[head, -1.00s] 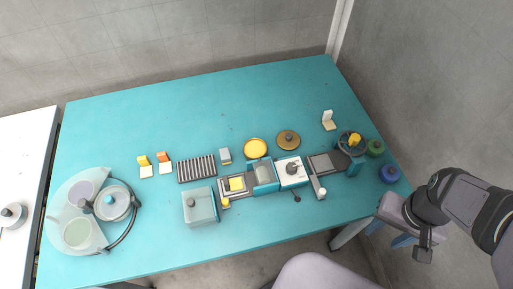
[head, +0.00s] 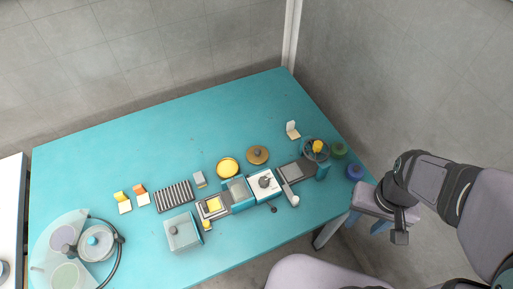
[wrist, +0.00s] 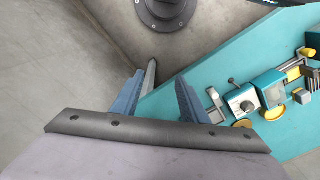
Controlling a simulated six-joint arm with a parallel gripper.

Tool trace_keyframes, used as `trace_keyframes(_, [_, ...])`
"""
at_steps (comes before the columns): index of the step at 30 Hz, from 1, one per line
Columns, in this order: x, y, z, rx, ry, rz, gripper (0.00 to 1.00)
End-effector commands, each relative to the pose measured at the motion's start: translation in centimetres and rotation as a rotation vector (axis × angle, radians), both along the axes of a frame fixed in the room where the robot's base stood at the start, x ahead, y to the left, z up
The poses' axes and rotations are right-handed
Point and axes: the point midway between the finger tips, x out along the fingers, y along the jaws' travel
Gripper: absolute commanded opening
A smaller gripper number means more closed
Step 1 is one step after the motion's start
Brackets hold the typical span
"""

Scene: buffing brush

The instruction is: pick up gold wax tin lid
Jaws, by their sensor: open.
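The gold lid (head: 257,155) is a brownish-gold disc with a dark knob. It lies flat on the teal table, right of a bright yellow-gold round tin (head: 228,167). My gripper (head: 360,218) is open and empty, off the table's front right edge and well away from the lid. Its two blue fingers (wrist: 160,85) stand apart in the wrist view.
A row of teal and grey fixtures (head: 238,193) stands in front of the lid. The table's back (head: 190,125) is clear.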

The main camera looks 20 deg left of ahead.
Motion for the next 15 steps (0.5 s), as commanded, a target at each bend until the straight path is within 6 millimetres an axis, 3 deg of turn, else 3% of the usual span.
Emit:
trace_keyframes(1, [0.1, 0.0, 2.6, 0.0, 0.0, 0.001, 0.4])
trace_keyframes(8, [1.0, 0.5, 7.1, -0.005, -0.005, 0.004, 0.4])
trace_keyframes(11, [2.5, 1.2, 9.0, -0.012, -0.012, 0.009, 0.4])
trace_keyframes(12, [3.8, 2.0, 9.5, -0.018, -0.019, 0.014, 0.4])
trace_keyframes(15, [6.7, 4.0, 8.2, -0.031, -0.039, 0.016, 0.4])
